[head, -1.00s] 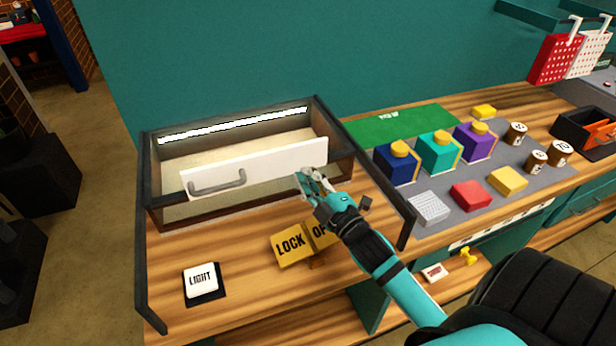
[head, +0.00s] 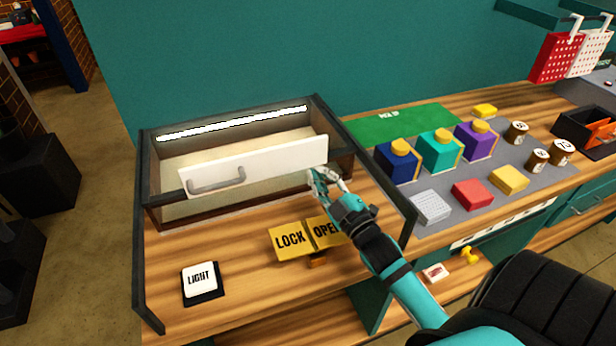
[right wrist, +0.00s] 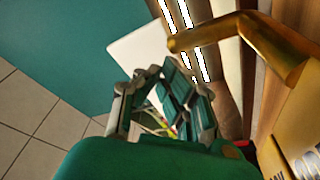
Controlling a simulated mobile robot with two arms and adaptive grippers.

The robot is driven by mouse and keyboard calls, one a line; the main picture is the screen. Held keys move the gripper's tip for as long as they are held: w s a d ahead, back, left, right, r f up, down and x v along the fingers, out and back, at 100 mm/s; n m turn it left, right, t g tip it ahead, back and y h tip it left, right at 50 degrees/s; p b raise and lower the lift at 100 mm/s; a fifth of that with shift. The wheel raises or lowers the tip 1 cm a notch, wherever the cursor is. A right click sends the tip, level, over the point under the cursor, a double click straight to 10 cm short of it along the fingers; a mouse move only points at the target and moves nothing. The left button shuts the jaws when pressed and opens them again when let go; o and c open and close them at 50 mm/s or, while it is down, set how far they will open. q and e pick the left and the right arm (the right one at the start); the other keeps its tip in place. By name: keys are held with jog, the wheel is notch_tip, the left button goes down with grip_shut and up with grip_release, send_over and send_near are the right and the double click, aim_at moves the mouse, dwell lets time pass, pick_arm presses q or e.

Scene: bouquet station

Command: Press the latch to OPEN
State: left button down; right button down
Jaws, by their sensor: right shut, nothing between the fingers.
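The latch's two yellow plates stand on the wooden bench in the head view. The left plate (head: 290,241) reads LOCK and the right plate (head: 324,234) reads OPEN. A small orange piece (head: 318,262) shows just below them. My right gripper (head: 317,181) is shut and empty, above and behind the OPEN plate, near the display case's front. The right wrist view shows the closed fingers (right wrist: 155,72), a golden bent bar (right wrist: 255,45) and part of a yellow plate (right wrist: 297,135). My left gripper is not in view.
A dark-framed case (head: 145,175) with a white handled panel (head: 270,162) stands behind the latch. A white LIGHT button (head: 199,279) is at the front left. Coloured blocks and jars stand to the right. The bench between button and latch is clear.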

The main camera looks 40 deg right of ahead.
jog(key=shift+s+d+f+m+h+b, duration=0.1)
jog(key=shift+d+f+m+h+b, duration=0.1)
jog(key=shift+d+f+m, duration=0.4)
jog(key=shift+s+d+f+m+h+b, duration=0.15)
jog(key=shift+d+m+h, duration=0.1)
jog(key=shift+m, duration=0.55)
